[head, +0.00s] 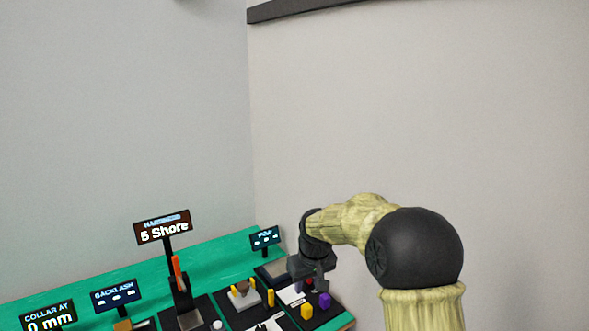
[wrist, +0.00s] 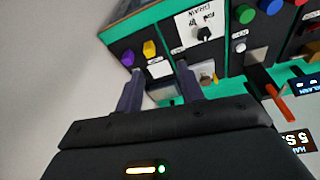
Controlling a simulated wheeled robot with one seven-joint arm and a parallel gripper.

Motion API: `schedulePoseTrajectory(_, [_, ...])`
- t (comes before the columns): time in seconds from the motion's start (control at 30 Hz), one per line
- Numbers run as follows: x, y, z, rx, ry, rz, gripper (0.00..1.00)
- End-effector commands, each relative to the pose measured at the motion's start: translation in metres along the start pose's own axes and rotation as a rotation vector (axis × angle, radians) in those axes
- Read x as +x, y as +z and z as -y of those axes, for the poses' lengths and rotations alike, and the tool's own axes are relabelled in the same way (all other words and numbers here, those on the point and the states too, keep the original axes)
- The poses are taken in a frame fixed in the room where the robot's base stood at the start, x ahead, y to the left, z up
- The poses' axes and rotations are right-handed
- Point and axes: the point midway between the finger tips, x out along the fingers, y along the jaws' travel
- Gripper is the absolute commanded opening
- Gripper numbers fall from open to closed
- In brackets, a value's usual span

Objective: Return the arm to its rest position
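My arm reaches in from the right in the head view and bends down at a dark wrist. My gripper (head: 308,280) is over the right end of the bench (head: 210,262), partly hidden by its own body. In the wrist view, the two fingers of my gripper (wrist: 159,74) stand apart with nothing held between them. Whether they touch anything on the bench cannot be told.
A yellow knob (head: 307,311) and a purple knob (head: 324,300) sit near my gripper. A "5 Shore" display (head: 163,228) stands on a post with an orange part (head: 178,273) below. Bare wall and open space lie above the bench.

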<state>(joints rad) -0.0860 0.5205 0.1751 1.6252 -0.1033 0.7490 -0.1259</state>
Motion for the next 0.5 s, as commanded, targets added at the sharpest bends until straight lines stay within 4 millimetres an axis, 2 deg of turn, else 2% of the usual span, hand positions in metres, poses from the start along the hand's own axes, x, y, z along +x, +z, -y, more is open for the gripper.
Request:
schedulePoseTrajectory(0.03, [-0.007,0.019,-0.004,0.024,0.009,0.005,0.38])
schedulePoseTrajectory(0.23, [-0.024,0.090,-0.014,0.126,0.034,0.015,0.38])
schedulePoseTrajectory(0.5, [-0.043,0.199,-0.015,0.284,0.059,0.025,0.38])
